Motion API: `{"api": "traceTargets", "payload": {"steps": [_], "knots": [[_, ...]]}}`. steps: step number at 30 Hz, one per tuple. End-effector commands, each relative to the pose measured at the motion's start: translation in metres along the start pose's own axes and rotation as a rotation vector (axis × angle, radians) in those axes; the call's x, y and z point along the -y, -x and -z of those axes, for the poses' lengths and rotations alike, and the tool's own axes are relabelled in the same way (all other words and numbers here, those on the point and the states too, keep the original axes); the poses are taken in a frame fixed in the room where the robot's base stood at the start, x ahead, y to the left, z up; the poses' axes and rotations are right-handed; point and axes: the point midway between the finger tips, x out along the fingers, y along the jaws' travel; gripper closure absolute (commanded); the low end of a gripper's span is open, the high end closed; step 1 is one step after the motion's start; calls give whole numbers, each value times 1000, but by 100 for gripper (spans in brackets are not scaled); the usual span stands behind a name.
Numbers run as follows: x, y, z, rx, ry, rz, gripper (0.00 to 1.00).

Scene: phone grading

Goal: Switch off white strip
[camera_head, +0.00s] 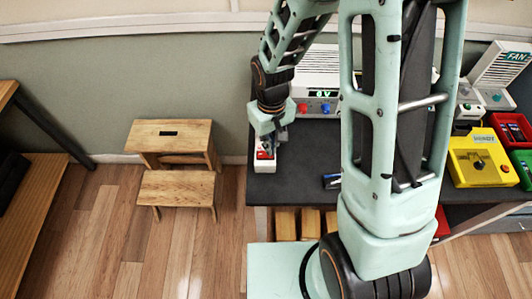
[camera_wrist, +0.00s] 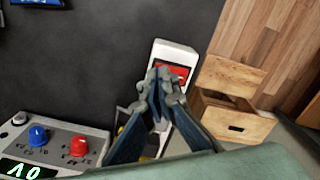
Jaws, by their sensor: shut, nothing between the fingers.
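The white strip (camera_head: 263,167) lies near the left edge of the dark table, with a red switch (camera_head: 263,155) on it. In the wrist view the strip (camera_wrist: 174,47) runs down behind my fingers, and its red switch (camera_wrist: 180,72) shows just beyond the fingertips. My gripper (camera_wrist: 161,80) is shut and empty, with its tips over or at the near edge of the switch. I cannot tell whether they touch it. In the head view my gripper (camera_head: 271,140) is above the far end of the strip. The switch's position is not readable.
A power supply (camera_head: 318,72) with a lit display and red and blue knobs stands right of the strip. A wooden step stool (camera_head: 175,150) stands on the floor to the left. A yellow box (camera_head: 483,158) and red bin (camera_head: 512,128) are at the right. My arm hides the table's middle.

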Motion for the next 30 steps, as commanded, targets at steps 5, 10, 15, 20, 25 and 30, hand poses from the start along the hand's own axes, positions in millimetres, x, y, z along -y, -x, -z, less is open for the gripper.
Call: {"api": "traceTargets", "payload": {"steps": [5,10,15,20,25,30], "knots": [[0,-7,0,0,0,0,100],[0,-12,0,0,0,0,100],[0,-11,0,0,0,0,100],[0,-1,0,-1,0,0,100],[0,14,0,-1,-1,0,100],[0,27,0,-1,-1,0,100]]}}
